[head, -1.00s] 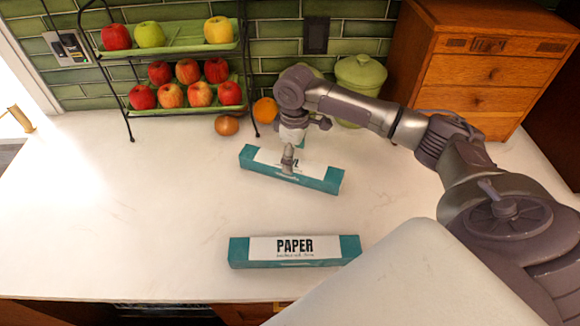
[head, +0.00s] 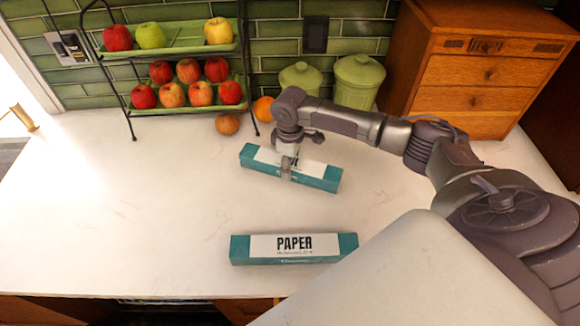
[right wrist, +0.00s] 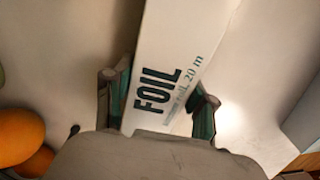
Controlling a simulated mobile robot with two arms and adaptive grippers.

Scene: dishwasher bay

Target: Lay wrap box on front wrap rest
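The foil wrap box (head: 318,176), teal with a white label, lies slightly angled on the back part of the counter. My right gripper (head: 286,168) is down over its middle. In the right wrist view the foil box (right wrist: 163,85) runs between the two fingers (right wrist: 163,103), one beside each long side; the fingers look open, with a small gap at the left. A second wrap box, marked PAPER (head: 295,249), lies near the counter's front edge, apart from the gripper. I cannot make out a separate front wrap rest. My left gripper is not in view.
A two-tier fruit rack (head: 185,108) stands at the back left. Green canisters (head: 358,82) and a wooden drawer chest (head: 480,75) stand behind. The counter's left side (head: 130,210) is clear.

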